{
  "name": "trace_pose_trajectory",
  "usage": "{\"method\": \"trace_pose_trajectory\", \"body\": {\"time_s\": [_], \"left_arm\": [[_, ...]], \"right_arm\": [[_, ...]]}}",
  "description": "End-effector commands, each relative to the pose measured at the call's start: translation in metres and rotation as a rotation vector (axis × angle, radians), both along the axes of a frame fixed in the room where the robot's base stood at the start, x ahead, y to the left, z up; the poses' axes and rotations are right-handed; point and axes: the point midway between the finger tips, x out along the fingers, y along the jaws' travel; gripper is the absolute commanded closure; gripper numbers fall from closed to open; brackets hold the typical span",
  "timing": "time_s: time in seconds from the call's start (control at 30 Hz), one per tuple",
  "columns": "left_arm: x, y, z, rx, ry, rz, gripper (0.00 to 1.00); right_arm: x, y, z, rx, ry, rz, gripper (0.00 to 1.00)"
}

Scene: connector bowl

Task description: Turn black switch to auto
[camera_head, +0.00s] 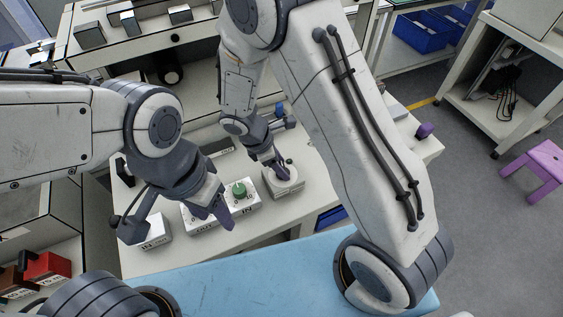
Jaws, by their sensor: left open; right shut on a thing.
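My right gripper (281,174) points down at the round white dial plate (290,186) on top of a small white box (285,194) on the bench. Its fingers are closed at the middle of the dial. They hide most of the black switch there, and its setting cannot be read. My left gripper (215,215) is open and empty, with its purple-grey fingers over the front of the middle white box (245,208), labelled OUT and IN. That box carries a green knob (239,188).
Another labelled white box (153,232) stands at the left. A purple object (425,131) sits at the bench's right end. A light-blue surface (240,280) lies in front. Red bins (46,268) are at lower left, and a purple stool (542,165) is at right.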

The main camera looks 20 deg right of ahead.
Motion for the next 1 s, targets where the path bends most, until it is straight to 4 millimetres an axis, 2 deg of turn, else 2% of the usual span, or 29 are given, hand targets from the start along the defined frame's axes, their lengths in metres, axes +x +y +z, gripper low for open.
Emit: {"method": "trace_pose_trajectory", "body": {"time_s": [0.1,0.5,1.0], "left_arm": [[0.0,0.0,0.009,0.0,0.0,0.0,0.5],[0.0,0.0,0.023,0.0,0.0,0.0,0.5],[0.0,0.0,0.027,0.0,0.0,0.0,0.5]], "right_arm": [[0.002,-0.001,0.003,-0.001,0.0,-0.1,0.96],[0.004,-0.001,0.002,-0.001,-0.001,-0.42,0.96],[0.005,-0.001,0.002,-0.001,-0.002,-0.592,0.96]]}}
